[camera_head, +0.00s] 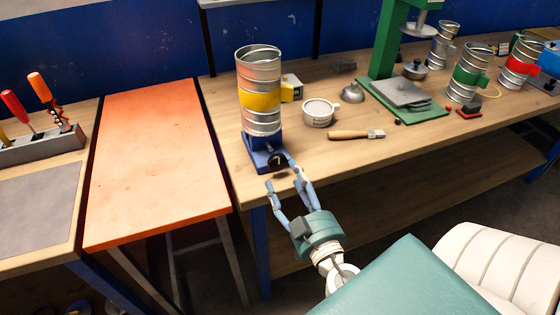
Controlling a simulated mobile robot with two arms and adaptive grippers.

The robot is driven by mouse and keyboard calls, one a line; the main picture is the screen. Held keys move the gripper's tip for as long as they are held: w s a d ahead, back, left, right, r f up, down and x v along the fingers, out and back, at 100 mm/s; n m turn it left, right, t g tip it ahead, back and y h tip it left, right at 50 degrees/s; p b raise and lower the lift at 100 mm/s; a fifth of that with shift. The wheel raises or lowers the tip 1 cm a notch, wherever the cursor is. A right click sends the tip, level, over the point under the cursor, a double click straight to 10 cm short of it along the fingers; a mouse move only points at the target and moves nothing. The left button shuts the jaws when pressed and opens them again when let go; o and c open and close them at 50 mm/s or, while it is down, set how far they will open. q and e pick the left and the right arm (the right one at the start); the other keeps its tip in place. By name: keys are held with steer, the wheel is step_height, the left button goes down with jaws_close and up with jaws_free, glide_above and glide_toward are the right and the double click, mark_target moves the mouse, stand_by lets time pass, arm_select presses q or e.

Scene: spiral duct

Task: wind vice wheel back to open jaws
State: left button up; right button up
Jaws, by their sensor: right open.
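A blue vice (263,150) stands at the front left corner of the wooden bench. A silver spiral duct piece with a yellow band (260,98) stands upright in it and hides most of its jaws. The dark vice wheel (278,160) is on the vice's front side, partly covered by my fingers. My right gripper (279,172) is open, with its fingertips at the wheel. I cannot tell whether they touch it. My left gripper is not in view.
An orange-topped table (155,160) stands left of the bench. A white tin (319,112), a wooden-handled brush (355,134) and a green press (390,60) are on the bench (225,110). More banded ducts stand at right.

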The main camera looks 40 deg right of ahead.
mark_target(279, 163)
steer(key=p+x, duration=0.1)
steer(key=x, duration=0.3)
steer(key=shift+w+d+r, duration=0.1)
steer(key=shift+w+r, duration=0.05)
steer(key=shift+w, duration=0.2)
steer(key=shift+w+d+f+p, duration=0.2)
steer(key=shift+w+p, duration=0.2)
steer(key=shift+w, duration=0.3)
steer(key=c, duration=1.2)
steer(key=shift+o, duration=0.2)
steer(key=shift+r, duration=0.2)
steer(key=shift+n+b, duration=0.35)
steer(key=shift+n, duration=0.35)
